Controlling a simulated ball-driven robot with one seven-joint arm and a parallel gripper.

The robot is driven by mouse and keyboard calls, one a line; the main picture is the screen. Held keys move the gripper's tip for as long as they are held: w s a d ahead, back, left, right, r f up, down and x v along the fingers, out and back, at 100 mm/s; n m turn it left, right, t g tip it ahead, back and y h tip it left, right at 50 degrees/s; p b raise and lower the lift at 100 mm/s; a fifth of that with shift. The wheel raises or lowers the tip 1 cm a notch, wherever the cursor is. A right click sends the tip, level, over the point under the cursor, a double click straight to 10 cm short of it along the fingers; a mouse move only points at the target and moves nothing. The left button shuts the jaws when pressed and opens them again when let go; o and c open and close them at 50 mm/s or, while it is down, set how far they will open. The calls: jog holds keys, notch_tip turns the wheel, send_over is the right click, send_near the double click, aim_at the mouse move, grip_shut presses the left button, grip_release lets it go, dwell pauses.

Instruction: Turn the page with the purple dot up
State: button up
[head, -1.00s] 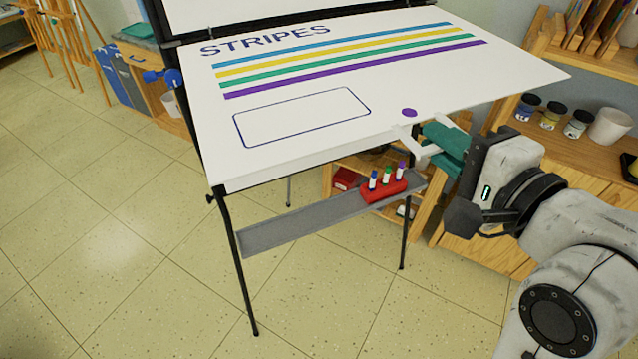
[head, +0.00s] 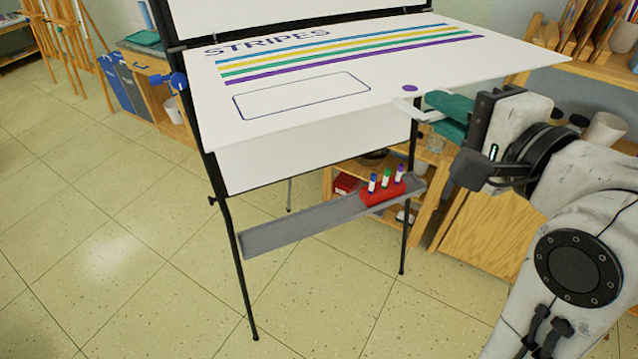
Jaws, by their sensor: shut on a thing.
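The page (head: 300,124) is a large white sheet headed STRIPES, with blue, yellow, green and purple stripes and an empty outlined box. It is lifted at its front edge and lies nearly flat, out from the flip-chart easel (head: 225,205). The purple dot (head: 410,88) is near the page's front edge. My gripper (head: 409,106) is shut on that edge just below the dot, with its green part to the right. Another white sheet (head: 310,160) shows beneath the lifted page.
A grey tray (head: 290,227) below holds a red block (head: 383,193) with blue, green and purple markers. A wooden shelf (head: 490,215) with jars and a white cup (head: 606,130) stands at right. The tiled floor at left is clear.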

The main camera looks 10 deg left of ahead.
notch_tip(320, 180, up, 9)
jog(key=w, duration=0.1)
jog(key=shift+w+a+f, duration=0.15)
jog(key=shift+w+a, duration=0.05)
jog(key=shift+a, duration=0.2)
dwell(0.3)
jog(key=w+a+r, duration=0.2)
jog(key=w+r, duration=0.1)
jog(key=r, duration=0.5)
jog(key=shift+r, duration=0.4)
dwell(0.5)
jog(key=w+a+r, duration=0.3)
jog(key=w+r, duration=0.1)
jog(key=r, duration=0.3)
jog(key=shift+w+r, duration=0.15)
jog(key=shift+r, duration=0.2)
dwell(0.5)
jog(key=shift+a, duration=0.1)
